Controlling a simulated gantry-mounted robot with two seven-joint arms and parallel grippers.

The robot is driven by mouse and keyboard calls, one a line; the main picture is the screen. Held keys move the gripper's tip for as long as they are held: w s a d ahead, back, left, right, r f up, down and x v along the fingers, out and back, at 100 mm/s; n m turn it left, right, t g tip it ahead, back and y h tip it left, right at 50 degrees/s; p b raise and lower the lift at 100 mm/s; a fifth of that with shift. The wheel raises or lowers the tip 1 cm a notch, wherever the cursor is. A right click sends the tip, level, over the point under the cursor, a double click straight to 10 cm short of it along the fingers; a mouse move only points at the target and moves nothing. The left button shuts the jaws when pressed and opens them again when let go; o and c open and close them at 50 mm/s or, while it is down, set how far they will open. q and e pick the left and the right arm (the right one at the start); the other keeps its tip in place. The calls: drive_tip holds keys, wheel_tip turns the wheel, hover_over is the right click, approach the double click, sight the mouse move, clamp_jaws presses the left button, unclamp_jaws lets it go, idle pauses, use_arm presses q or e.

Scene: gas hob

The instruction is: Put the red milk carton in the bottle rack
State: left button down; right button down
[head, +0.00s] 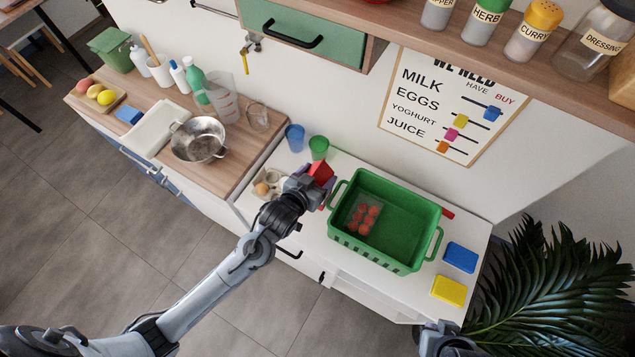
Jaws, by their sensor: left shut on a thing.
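The red milk carton (320,172) is at the end of my left arm, on the counter's left half, beside the green crate. My left gripper (311,184) is shut on it, and its dark fingers and wrist hide the carton's lower part. I cannot tell whether the carton touches the counter. I cannot make out a bottle rack in this view. A dark part of my right arm shows at the bottom edge, but its fingertips are not seen.
The green crate (431,212) holds a pack of tomatoes (366,214). An egg carton (268,184), blue cup (295,137) and green cup (318,147) stand left of it. Blue (461,257) and yellow (449,290) blocks lie right. A steel pot (199,140) stands far left.

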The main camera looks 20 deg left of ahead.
use_arm(q)
drive_tip(key=shift+f, duration=2.05)
drive_tip(key=shift+c, duration=2.3)
unclamp_jaws()
drive_tip(key=shift+f, duration=0.25)
drive_tip(key=o, duration=0.5)
drive_tip(key=shift+c, duration=0.2)
drive_tip(key=s+a+r+g, duration=0.1)
drive_tip(key=s+a+g, duration=0.1)
drive_tip(key=s, duration=0.6)
drive_tip(key=s+a+r+g+y, duration=0.1)
drive_tip(key=s+g, duration=0.3)
drive_tip(key=s, duration=0.4)
drive_tip(key=s+a+r+g, duration=0.2)
drive_tip(key=s+a+g, duration=0.1)
drive_tip(key=s, duration=0.6)
drive_tip(key=shift+m, duration=0.3)
